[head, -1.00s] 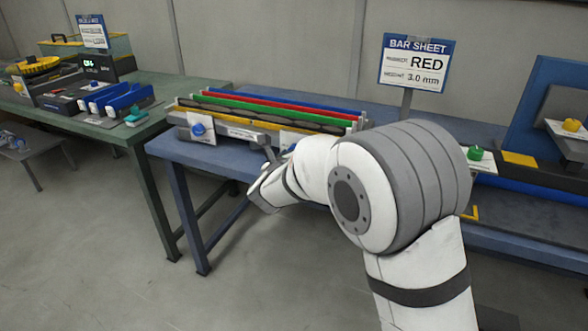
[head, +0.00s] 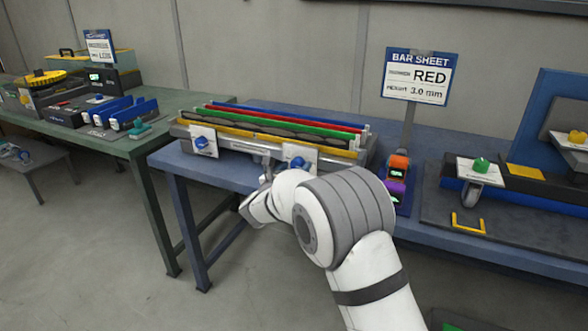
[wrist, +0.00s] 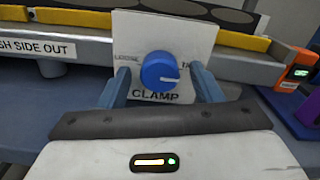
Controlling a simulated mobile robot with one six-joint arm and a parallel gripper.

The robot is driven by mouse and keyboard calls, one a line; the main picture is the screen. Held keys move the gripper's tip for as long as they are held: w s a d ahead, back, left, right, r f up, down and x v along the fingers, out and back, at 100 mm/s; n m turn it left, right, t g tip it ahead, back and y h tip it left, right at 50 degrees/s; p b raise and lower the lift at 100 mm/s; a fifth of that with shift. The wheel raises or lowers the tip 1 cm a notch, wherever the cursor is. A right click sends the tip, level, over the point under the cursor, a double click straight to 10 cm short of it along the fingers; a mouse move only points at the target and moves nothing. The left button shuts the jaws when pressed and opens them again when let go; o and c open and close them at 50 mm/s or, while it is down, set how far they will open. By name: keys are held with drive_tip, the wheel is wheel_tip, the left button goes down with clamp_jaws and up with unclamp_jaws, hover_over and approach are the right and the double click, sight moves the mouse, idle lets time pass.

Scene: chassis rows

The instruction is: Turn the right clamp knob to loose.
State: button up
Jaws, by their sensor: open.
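The right clamp knob (head: 297,163) is a blue dial on a white plate at the front of the bar fixture (head: 262,147). In the wrist view the knob (wrist: 159,70) sits centred above the word CLAMP. Its white mark points right, toward the side opposite the LOOSE label. My gripper (wrist: 161,84) is open, with one blue-grey finger left and one right of the knob, not visibly touching it. In the head view my gripper (head: 266,168) is just in front of the fixture, partly hidden by my wrist. The left clamp knob (head: 202,143) is blue too.
Orange (head: 398,163) and purple devices stand right of the fixture. A green bench (head: 120,135) stands left.

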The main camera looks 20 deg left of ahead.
drive_tip(key=c, duration=1)
